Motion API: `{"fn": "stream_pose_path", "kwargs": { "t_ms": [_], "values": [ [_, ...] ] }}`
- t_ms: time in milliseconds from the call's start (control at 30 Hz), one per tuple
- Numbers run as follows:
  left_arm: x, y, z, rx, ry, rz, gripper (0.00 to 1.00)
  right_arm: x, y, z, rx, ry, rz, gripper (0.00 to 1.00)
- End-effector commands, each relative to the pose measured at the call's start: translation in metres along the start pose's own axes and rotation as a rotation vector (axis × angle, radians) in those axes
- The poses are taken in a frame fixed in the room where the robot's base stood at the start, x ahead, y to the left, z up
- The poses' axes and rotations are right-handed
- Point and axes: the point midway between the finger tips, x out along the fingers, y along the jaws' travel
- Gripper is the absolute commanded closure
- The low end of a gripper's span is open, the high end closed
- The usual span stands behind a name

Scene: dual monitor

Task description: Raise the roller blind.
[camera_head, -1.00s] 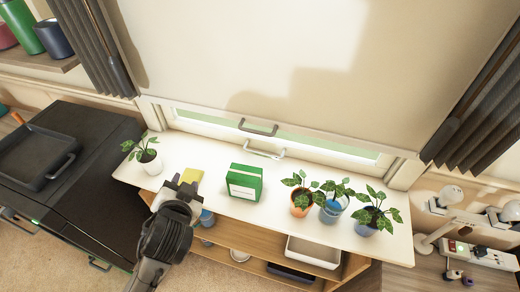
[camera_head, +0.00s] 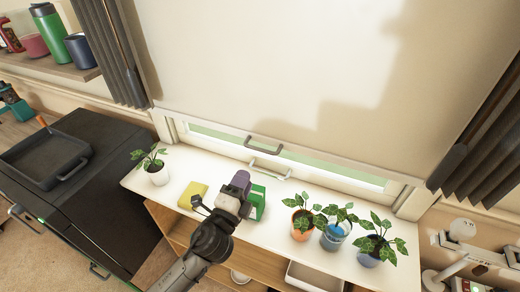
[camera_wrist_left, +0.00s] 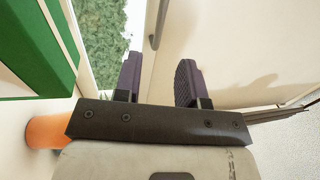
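The pale roller blind (camera_head: 270,70) hangs over most of the window, leaving a narrow strip of glass showing below. A dark handle (camera_head: 263,143) sits at its bottom edge; a similar handle (camera_wrist_left: 157,22) shows at the top of the left wrist view. A second, lighter handle (camera_head: 268,169) sits below it on the window frame. My left gripper (camera_head: 241,180) is above the sill, in front of and below both handles, apart from them in the head view. In the left wrist view its two dark fingers (camera_wrist_left: 158,82) are apart with nothing between them. My right gripper is not in view.
A green box (camera_head: 258,203) is partly hidden behind my left gripper. A yellow item (camera_head: 192,196) and a potted plant (camera_head: 156,170) stand left of it. Several potted plants (camera_head: 335,235) stand to the right on the white sill shelf (camera_head: 285,188). Dark curtains hang at both sides.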

Motion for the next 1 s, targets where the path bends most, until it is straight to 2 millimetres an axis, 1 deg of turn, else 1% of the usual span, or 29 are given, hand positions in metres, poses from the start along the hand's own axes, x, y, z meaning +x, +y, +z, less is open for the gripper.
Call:
{"fn": "stream_pose_path", "kwargs": {
  "t_ms": [33, 200, 400, 500, 700, 1000],
  "values": [
    [0.010, -0.001, 0.000, 0.000, 0.000, -0.002, 0.63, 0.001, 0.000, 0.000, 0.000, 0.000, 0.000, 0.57],
    [0.043, 0.000, 0.000, -0.001, -0.001, -0.001, 0.63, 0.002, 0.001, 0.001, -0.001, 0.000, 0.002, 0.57],
    [0.077, 0.000, 0.000, -0.002, -0.002, 0.000, 0.63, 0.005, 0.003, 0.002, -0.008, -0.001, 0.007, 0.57],
    [0.091, 0.000, 0.000, -0.003, -0.001, 0.000, 0.63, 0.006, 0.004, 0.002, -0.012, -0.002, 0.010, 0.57],
    [0.107, 0.000, 0.000, -0.003, -0.001, 0.000, 0.63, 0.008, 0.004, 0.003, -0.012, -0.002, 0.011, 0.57],
    [0.113, 0.000, 0.000, -0.003, -0.001, 0.001, 0.63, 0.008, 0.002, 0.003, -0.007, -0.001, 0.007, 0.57]
  ]
}}
